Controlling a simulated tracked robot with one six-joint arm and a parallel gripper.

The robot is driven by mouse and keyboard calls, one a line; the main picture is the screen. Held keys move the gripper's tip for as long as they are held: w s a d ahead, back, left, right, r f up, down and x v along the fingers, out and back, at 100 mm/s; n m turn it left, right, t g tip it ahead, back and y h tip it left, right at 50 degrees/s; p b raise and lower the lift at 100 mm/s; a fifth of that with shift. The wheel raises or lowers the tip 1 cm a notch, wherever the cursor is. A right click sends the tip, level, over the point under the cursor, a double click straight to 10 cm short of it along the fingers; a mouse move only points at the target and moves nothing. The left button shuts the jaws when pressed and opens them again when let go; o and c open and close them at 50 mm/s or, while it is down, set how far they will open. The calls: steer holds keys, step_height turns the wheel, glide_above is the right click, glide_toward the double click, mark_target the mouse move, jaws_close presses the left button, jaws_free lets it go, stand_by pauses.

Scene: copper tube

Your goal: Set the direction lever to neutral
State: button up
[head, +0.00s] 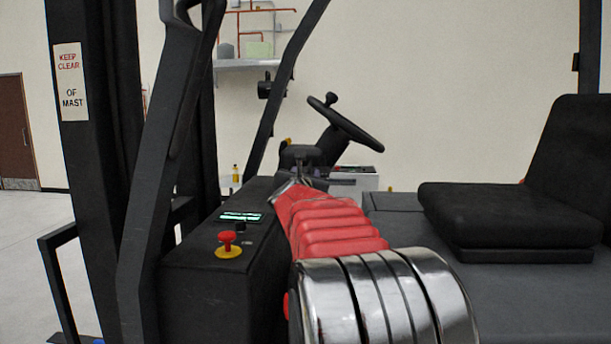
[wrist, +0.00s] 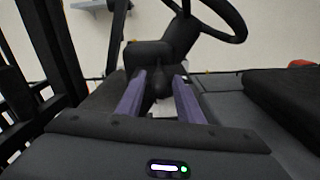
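I cannot pick out the direction lever with certainty. In the wrist view, a dark, tapered piece (wrist: 158,82) stands below the steering column, and I cannot tell whether it is the lever. My gripper (wrist: 160,79) has its two purple-grey fingers apart, one on each side of this piece. I cannot tell whether either finger touches it. In the head view, my red-sleeved arm reaches toward the steering column (head: 331,147), and my gripper is mostly hidden among dark parts at its far end.
The steering wheel (head: 352,127) stands above and beyond my gripper. A black console (head: 200,262) with a red button (head: 228,239) and a lit display (head: 240,217) lies left of my arm. The black seat (head: 510,215) is at right. Mast posts (head: 100,180) stand at left.

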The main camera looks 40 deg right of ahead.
steer(key=shift+o, duration=0.4)
steer(key=shift+a+f, duration=0.1)
steer(key=shift+a, duration=0.05)
steer(key=v, duration=1.3)
steer(key=shift+s+a, duration=0.15)
steer(key=shift+s, duration=0.1)
